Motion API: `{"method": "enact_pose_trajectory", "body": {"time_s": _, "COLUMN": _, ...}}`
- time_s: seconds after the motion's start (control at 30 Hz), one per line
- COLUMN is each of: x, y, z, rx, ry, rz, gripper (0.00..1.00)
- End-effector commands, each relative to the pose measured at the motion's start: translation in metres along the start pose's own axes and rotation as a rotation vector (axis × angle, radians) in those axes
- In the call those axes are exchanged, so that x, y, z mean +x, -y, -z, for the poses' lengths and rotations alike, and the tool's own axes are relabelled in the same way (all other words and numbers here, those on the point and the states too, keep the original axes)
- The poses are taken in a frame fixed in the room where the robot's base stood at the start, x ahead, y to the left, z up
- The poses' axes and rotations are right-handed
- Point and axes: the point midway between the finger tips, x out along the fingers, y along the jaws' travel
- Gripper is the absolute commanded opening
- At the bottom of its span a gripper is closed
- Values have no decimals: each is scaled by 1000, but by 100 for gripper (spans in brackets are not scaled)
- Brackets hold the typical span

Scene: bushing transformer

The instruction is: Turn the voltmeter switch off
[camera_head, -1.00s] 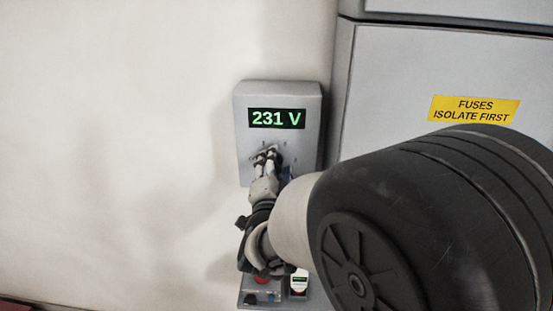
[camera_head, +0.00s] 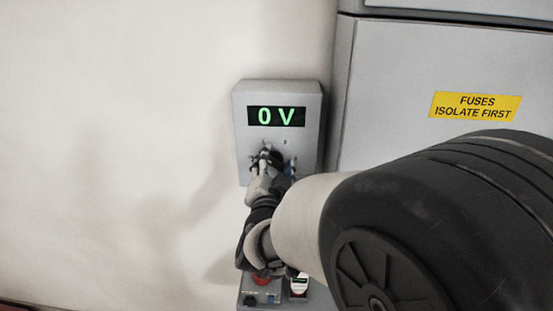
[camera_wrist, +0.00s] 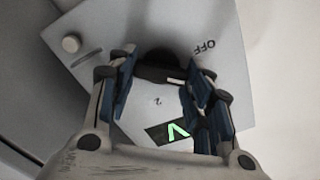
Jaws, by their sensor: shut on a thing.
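The voltmeter (camera_head: 242,125) is a grey box on the wall, and its display (camera_head: 277,117) reads 0 V in green. The black rotary switch (camera_wrist: 160,60) shows in the wrist view between my fingers, with a short white mark on it. An "OFF" label (camera_wrist: 204,47) is printed on the panel beside the switch. My gripper (camera_head: 268,160) is at the lower part of the voltmeter's face, shut on the switch and rolled at an angle. My fingers hide most of the switch in the head view. I cannot tell exactly where its white mark points.
A grey cabinet with a yellow "FUSES ISOLATE FIRST" label (camera_head: 475,106) stands right of the voltmeter. A lower box with a red button (camera_head: 262,278) and a small white device (camera_head: 299,286) lies below my wrist. The wall (camera_head: 110,130) on the left is clear.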

Motion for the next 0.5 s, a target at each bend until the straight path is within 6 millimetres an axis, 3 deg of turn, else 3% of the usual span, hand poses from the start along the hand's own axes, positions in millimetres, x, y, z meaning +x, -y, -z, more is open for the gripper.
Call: {"method": "enact_pose_trajectory", "body": {"time_s": 0.5, "x": 0, "y": 2, "z": 0, "rx": -462, "ry": -1, "rz": 0, "gripper": 22}}
